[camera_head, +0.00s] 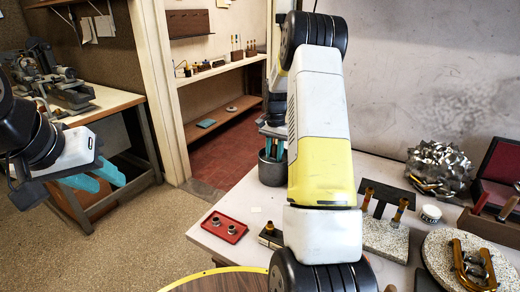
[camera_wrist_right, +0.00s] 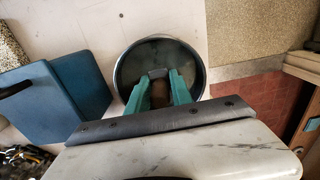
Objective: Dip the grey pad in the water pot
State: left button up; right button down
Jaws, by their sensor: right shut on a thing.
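The water pot (camera_head: 272,168) is a dark grey round vessel at the back left of the white bench, partly hidden by my right arm. In the right wrist view the pot (camera_wrist_right: 196,62) is seen from above, with dark contents. My right gripper (camera_wrist_right: 158,80) has its teal fingers over the pot's mouth, shut on the grey pad (camera_wrist_right: 157,73). The pad shows only as a small grey end with a brown part below it. I cannot tell whether it touches the water. My left gripper (camera_head: 98,178) is empty, its teal fingers apart, away from the bench at the left.
Blue blocks (camera_wrist_right: 40,100) stand beside the pot in the wrist view. A red tray (camera_head: 224,227) with small metal parts lies at the bench's left edge. A crumpled metal mass (camera_head: 438,168), a round stone slab (camera_head: 440,255) with brass tubes and an open case (camera_head: 500,160) fill the right.

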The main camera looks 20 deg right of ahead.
jog(key=shift+r, duration=4.55)
